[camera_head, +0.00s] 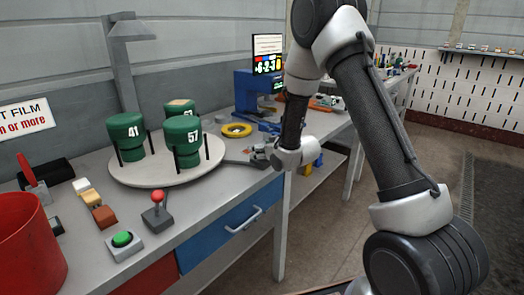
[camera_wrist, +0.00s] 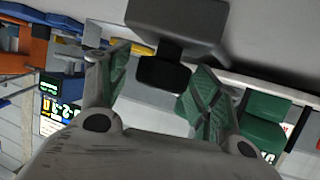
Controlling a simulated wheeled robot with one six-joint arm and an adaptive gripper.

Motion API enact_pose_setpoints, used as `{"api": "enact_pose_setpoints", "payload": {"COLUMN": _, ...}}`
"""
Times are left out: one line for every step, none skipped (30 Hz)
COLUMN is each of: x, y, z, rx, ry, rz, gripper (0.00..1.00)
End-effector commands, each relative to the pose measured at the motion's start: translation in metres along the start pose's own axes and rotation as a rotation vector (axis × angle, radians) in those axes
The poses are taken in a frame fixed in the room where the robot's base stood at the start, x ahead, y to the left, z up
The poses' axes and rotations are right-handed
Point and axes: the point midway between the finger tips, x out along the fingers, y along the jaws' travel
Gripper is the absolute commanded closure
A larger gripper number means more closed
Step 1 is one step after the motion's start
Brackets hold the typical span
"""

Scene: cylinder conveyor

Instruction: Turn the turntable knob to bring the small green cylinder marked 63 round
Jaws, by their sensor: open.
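The round white turntable (camera_head: 120,176) carries green cylinders marked 41 (camera_head: 126,140) and 57 (camera_head: 182,144). A third green cylinder (camera_head: 190,115) with a tan top stands behind them; its mark is mostly hidden. My gripper (camera_head: 260,155) is beside the turntable's right edge, near a flat dark grey part (camera_head: 238,159). In the wrist view my gripper (camera_wrist: 153,72) is open, with green-padded fingers either side of a dark knob (camera_wrist: 163,76) below a grey block (camera_wrist: 178,22). I cannot tell whether either finger touches it. A green cylinder (camera_wrist: 262,122) shows at right there.
A red-topped joystick (camera_head: 157,212), a green button (camera_head: 122,239) and small blocks (camera_head: 104,216) lie in front of the turntable. A red bin (camera_head: 28,250) is at left. A yellow ring (camera_head: 236,130) and a blue machine with a screen (camera_head: 267,65) are behind.

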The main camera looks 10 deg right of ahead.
Motion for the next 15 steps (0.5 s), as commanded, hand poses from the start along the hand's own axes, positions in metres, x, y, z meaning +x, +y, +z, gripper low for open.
{"api": "enact_pose_setpoints", "payload": {"x": 0.0017, "y": -0.0002, "z": 0.0005, "rx": 0.000, "ry": -0.001, "rz": 0.000, "gripper": 0.36}}
{"api": "enact_pose_setpoints", "payload": {"x": 0.0021, "y": -0.0001, "z": 0.0005, "rx": 0.000, "ry": -0.001, "rz": 0.000, "gripper": 0.36}}
{"api": "enact_pose_setpoints", "payload": {"x": 0.0024, "y": -0.0001, "z": 0.0004, "rx": 0.000, "ry": -0.001, "rz": 0.000, "gripper": 0.36}}
{"api": "enact_pose_setpoints", "payload": {"x": 0.0024, "y": -0.0001, "z": 0.0004, "rx": 0.000, "ry": -0.001, "rz": 0.000, "gripper": 0.36}}
{"api": "enact_pose_setpoints", "payload": {"x": 0.0023, "y": -0.0001, "z": 0.0003, "rx": 0.000, "ry": -0.001, "rz": 0.000, "gripper": 0.36}}
{"api": "enact_pose_setpoints", "payload": {"x": 0.0022, "y": -0.0001, "z": 0.0003, "rx": 0.000, "ry": -0.001, "rz": 0.000, "gripper": 0.36}}
{"api": "enact_pose_setpoints", "payload": {"x": 0.0022, "y": -0.0001, "z": 0.0003, "rx": 0.000, "ry": -0.001, "rz": 0.000, "gripper": 0.36}}
{"api": "enact_pose_setpoints", "payload": {"x": 0.0022, "y": 0.0000, "z": 0.0003, "rx": 0.000, "ry": -0.001, "rz": 0.000, "gripper": 0.36}}
{"api": "enact_pose_setpoints", "payload": {"x": 0.0021, "y": 0.0000, "z": 0.0003, "rx": 0.000, "ry": -0.001, "rz": 0.000, "gripper": 0.43}}
{"api": "enact_pose_setpoints", "payload": {"x": 0.0021, "y": 0.0000, "z": 0.0003, "rx": 0.000, "ry": -0.001, "rz": 0.000, "gripper": 0.49}}
{"api": "enact_pose_setpoints", "payload": {"x": 0.0021, "y": 0.0000, "z": 0.0003, "rx": 0.000, "ry": -0.001, "rz": 0.000, "gripper": 0.54}}
{"api": "enact_pose_setpoints", "payload": {"x": 0.0020, "y": 0.0000, "z": 0.0002, "rx": 0.000, "ry": -0.001, "rz": 0.000, "gripper": 0.61}}
{"api": "enact_pose_setpoints", "payload": {"x": 0.0020, "y": 0.0000, "z": 0.0002, "rx": 0.000, "ry": -0.001, "rz": 0.000, "gripper": 0.67}}
{"api": "enact_pose_setpoints", "payload": {"x": 0.0020, "y": 0.0000, "z": 0.0002, "rx": 0.000, "ry": -0.001, "rz": 0.000, "gripper": 0.72}}
{"api": "enact_pose_setpoints", "payload": {"x": 0.0020, "y": 0.0000, "z": 0.0002, "rx": 0.000, "ry": -0.001, "rz": 0.000, "gripper": 0.79}}
